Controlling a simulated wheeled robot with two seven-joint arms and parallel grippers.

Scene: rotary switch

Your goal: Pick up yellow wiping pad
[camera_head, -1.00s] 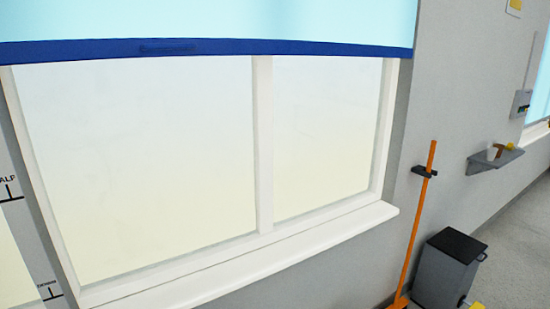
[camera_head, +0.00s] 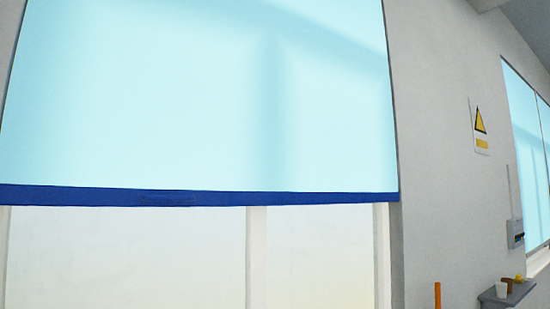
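I cannot make out a yellow wiping pad for certain. A tiny yellow item (camera_head: 519,278) shows on the small grey wall shelf (camera_head: 503,296) at the lower right, too small to identify. A white cup (camera_head: 501,289) and a small brown item (camera_head: 508,283) are beside it. Neither of my grippers is in view.
A light blue blind (camera_head: 200,100) with a dark blue bottom bar (camera_head: 200,195) covers the upper window. A yellow warning sign (camera_head: 481,125) and a grey box (camera_head: 515,233) are on the wall. An orange pole top (camera_head: 437,295) shows at the bottom edge.

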